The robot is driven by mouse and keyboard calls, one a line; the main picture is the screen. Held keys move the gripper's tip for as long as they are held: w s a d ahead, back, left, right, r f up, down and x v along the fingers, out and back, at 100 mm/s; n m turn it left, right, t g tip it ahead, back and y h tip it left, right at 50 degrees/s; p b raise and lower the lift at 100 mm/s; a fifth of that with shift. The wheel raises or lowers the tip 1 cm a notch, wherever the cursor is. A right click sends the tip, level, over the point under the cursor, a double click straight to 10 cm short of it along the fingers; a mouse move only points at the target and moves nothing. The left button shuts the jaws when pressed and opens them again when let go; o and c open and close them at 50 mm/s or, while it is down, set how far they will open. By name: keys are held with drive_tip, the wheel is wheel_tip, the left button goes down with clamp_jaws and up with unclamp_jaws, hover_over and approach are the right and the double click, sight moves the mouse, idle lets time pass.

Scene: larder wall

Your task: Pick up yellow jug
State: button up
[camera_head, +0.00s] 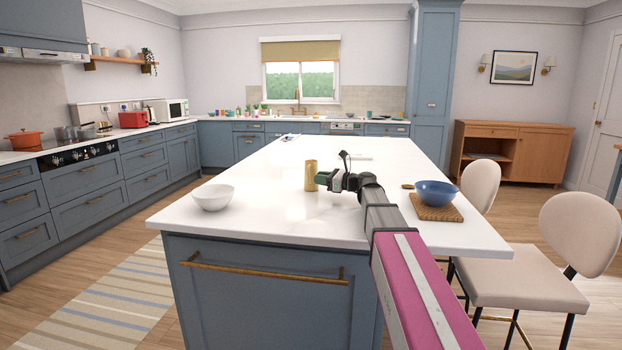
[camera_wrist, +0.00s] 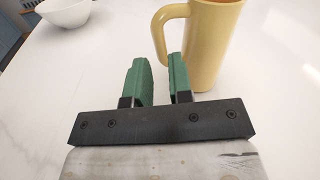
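The yellow jug (camera_wrist: 213,45) stands upright on the white island top in the wrist view, just beyond and to the right of my gripper (camera_wrist: 156,72). Its handle is on the left side, with the lower end close to the right green finger. In the head view the jug (camera_head: 311,175) is a tall yellow-brown cylinder left of my gripper (camera_head: 322,179). The two green fingers are apart with a gap between them, and nothing shows in the gap. Whether the right finger touches the handle cannot be told.
A white bowl (camera_head: 212,197) stands to the left on the island top (camera_head: 290,220); it also shows in the wrist view (camera_wrist: 62,12). Two chairs stand by the right side.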

sight(309, 166)
drive_tip(key=shift+x, duration=2.7)
clamp_jaws()
drive_tip(key=shift+r, duration=0.25)
drive_tip(key=shift+r, duration=1.75)
drive_tip(key=s+a+r, duration=0.4)
drive_tip(key=s+r, duration=0.3)
drive_tip(key=s, duration=0.3)
drive_tip(key=shift+s+a, duration=0.2)
drive_tip(key=shift+s, duration=0.05)
drive_tip(key=shift+s, duration=0.1)
